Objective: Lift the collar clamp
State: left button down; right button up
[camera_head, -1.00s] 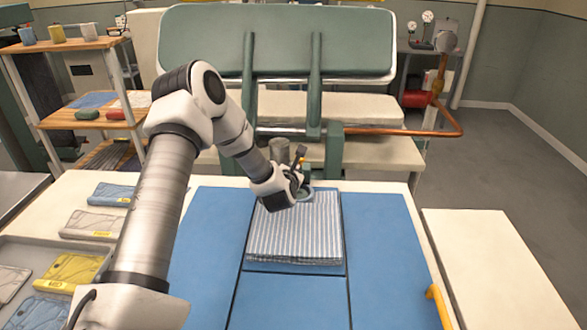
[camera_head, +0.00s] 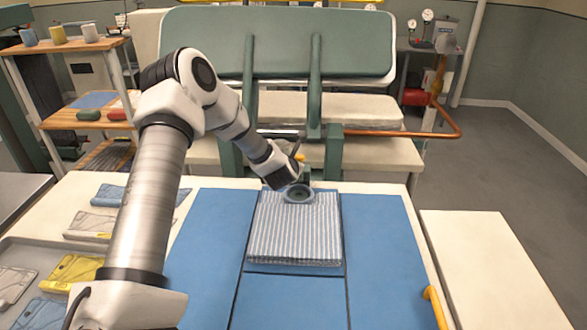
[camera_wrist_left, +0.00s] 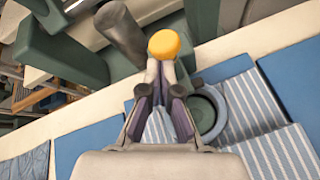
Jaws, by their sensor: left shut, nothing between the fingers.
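The collar clamp shows as a grey-green ring (camera_head: 299,195) at the far end of the striped folded shirt (camera_head: 295,235). The ring also shows in the wrist view (camera_wrist_left: 218,122), right of my fingers. A yellow knob (camera_wrist_left: 165,44) stands just beyond my fingertips; whether they touch it I cannot tell. A small part of the knob shows in the head view (camera_head: 299,157). My left gripper (camera_wrist_left: 160,72) is shut with nothing between its fingers. In the head view, my left gripper (camera_head: 291,178) is by the ring and partly hides the clamp's mount. My right gripper is not in view.
A green padded press (camera_head: 280,45) on green posts stands behind the blue board (camera_head: 205,235). A copper pipe (camera_head: 400,133) runs at the right. Folded garments (camera_head: 75,268) lie in a tray at the left. A white side table (camera_head: 490,260) is clear.

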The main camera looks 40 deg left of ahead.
pick_arm(q)
jog(key=shift+w+a+r+g+h+p, duration=0.15)
jog(key=shift+w+r+g+h+p, duration=0.1)
jog(key=shift+r+p, duration=0.25)
jog(key=shift+w+a+r+g+h+p, duration=0.15)
jog(key=shift+w+r+g+h+p, duration=0.1)
jog(key=shift+r+p, duration=0.15)
jog(key=shift+w+a+r+g, duration=0.15)
jog(key=shift+g, duration=0.15)
jog(key=shift+w+a+r+b, duration=0.15)
jog(key=shift+w+a+r, duration=0.25)
jog(key=shift+w+a, duration=0.25)
jog(key=shift+w+a+r+b, duration=0.15)
jog(key=shift+w+a+r, duration=0.25)
jog(key=shift+w+a, duration=0.25)
jog(key=shift+w, duration=0.15)
